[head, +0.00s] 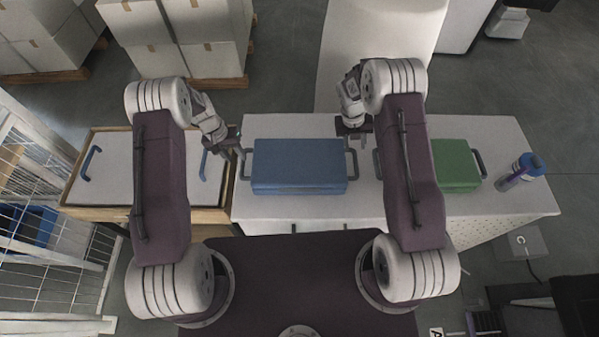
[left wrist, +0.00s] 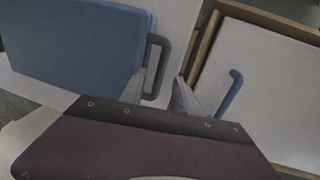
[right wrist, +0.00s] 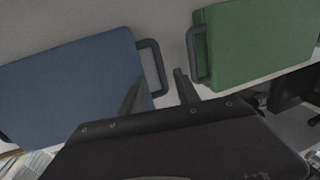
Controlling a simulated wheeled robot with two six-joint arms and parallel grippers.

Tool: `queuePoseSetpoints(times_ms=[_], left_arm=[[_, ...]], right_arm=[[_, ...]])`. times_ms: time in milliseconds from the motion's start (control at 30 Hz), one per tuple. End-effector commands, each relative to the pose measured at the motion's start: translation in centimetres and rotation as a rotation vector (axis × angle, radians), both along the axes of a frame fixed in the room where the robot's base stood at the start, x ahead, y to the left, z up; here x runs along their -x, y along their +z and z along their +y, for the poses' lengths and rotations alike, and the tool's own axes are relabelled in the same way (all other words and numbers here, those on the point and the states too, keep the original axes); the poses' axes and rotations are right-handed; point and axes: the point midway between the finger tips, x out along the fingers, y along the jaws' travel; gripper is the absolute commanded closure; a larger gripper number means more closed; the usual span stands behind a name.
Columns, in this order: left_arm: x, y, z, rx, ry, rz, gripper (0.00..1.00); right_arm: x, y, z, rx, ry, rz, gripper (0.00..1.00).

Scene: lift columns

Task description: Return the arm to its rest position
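My right gripper (head: 354,132) is over the gap between the blue case and the green case (head: 455,165). The right forearm hides part of the green case.
Both cases lie on a white table (head: 265,212). A bottle (head: 522,172) with a blue top stands at its right end. A wooden crate (head: 209,215) with a white lid and blue handles adjoins on the left. A wire cage (head: 62,247) stands further left, stacked boxes behind.

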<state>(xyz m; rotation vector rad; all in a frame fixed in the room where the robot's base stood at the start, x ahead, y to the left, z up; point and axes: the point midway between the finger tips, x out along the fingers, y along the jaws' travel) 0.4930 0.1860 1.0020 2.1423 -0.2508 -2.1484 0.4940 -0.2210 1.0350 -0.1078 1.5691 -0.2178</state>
Motion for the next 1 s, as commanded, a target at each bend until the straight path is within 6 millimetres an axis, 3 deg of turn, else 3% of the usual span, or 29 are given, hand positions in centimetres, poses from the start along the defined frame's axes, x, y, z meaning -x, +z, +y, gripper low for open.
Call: queuePoseSetpoints(times_ms=[567, 667, 767, 833, 933, 1000], left_arm=[[0.0, 0.0, 0.0, 0.0, 0.0, 0.0, 0.62], [-0.1, -0.7, -0.2, -0.001, -0.004, -0.004, 0.62], [-3.0, 1.4, -0.7, -0.008, -0.021, -0.1, 0.62], [-3.7, 3.7, -1.3, -0.015, -0.041, -0.161, 0.62], [-1.7, 6.5, -2.0, -0.039, -0.078, -0.213, 0.62], [1.0, 7.7, -2.4, -0.058, -0.09, -0.233, 0.62]], right_arm=[[0.0, 0.5, 0.1, 0.001, 0.0, 0.001, 0.62], [-0.1, -0.2, 0.1, 0.0, -0.001, -0.002, 0.62], [-2.4, 1.4, 0.1, -0.003, -0.003, -0.09, 0.62], [-2.5, 3.1, 0.1, -0.009, -0.009, -0.141, 0.62], [-0.2, 4.9, 0.5, -0.044, -0.093, -0.196, 0.62], [2.5, 5.5, 1.1, -0.091, -0.298, -0.246, 0.62]])
